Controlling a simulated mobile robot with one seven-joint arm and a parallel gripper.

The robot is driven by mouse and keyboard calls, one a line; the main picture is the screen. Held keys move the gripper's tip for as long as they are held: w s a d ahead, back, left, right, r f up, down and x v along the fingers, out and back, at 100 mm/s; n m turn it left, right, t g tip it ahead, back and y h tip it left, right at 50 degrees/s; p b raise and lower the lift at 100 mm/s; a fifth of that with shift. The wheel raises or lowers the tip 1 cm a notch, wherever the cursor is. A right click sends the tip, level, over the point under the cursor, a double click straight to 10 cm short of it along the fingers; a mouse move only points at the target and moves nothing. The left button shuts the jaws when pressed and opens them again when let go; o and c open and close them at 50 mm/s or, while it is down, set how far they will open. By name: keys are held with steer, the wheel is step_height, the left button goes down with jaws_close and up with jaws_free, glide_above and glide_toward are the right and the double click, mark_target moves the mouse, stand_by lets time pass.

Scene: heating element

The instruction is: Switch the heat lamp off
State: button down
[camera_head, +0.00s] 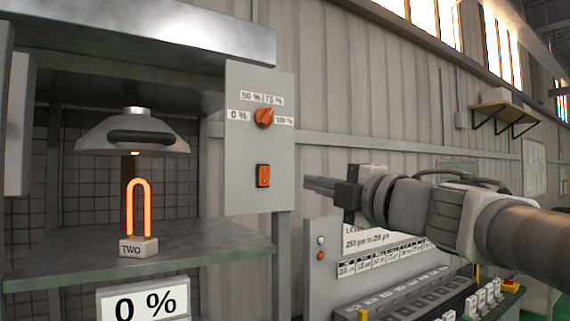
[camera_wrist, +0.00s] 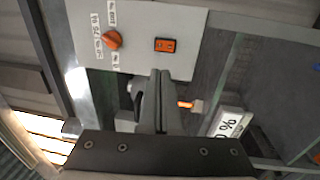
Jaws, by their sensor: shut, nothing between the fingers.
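The heat lamp (camera_head: 132,132) is a grey dome with a dark handle, hanging over the shelf at left. Below it a U-shaped heating element (camera_head: 139,208) glows orange on a small labelled block. A grey control panel (camera_head: 243,140) right of the lamp carries an orange knob (camera_head: 264,117) with percent labels and an orange rocker switch (camera_head: 263,176) below it. Both the knob (camera_wrist: 113,40) and the switch (camera_wrist: 165,45) show in the wrist view. My gripper (camera_head: 306,184) is shut and empty, right of the panel and apart from the switch. The knob's exact setting is unclear.
A "0 %" sign (camera_head: 144,303) hangs at the shelf's front. The shelf (camera_head: 215,240) juts out below the lamp. A grey console (camera_head: 400,285) with several switches stands below my arm. A wall shelf (camera_head: 500,106) is at far right.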

mark_target(265, 169)
steer(key=shift+w+a, duration=0.1)
steer(key=p+x, duration=0.1)
steer(key=x, duration=1.3)
steer(key=shift+r+p, duration=0.25)
steer(key=shift+p, duration=0.4)
